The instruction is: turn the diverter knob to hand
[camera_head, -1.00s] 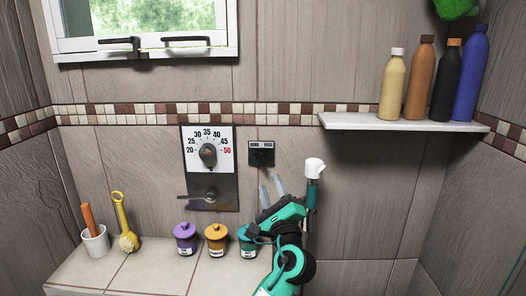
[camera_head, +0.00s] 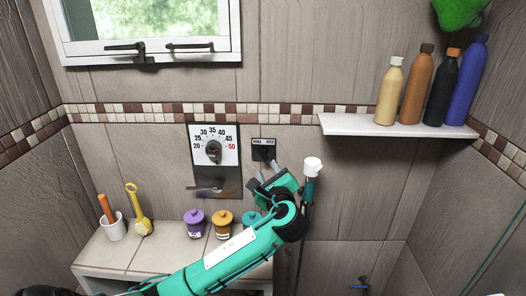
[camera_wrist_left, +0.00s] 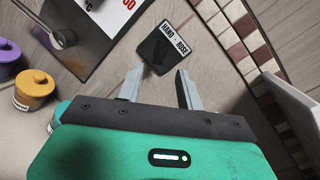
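The diverter is a small dark plate (camera_head: 264,146) on the tiled wall, right of the temperature dial (camera_head: 213,151). In the left wrist view its plate (camera_wrist_left: 151,38) reads HAND and HOSE, and a black knob (camera_wrist_left: 169,54) sits on it. Which label the knob points to I cannot tell. My left gripper (camera_head: 263,169) is just below the plate in the head view. In the left wrist view its two fingers (camera_wrist_left: 158,82) are spread with nothing between them, and the knob lies beyond the fingertips. My right gripper is not in view.
A hand shower (camera_head: 312,175) is close right of my left gripper. A lever (camera_head: 207,188) is under the dial. Purple (camera_head: 195,226) and orange (camera_head: 223,226) jars stand on the ledge below. A shelf (camera_head: 400,128) with several bottles is at upper right.

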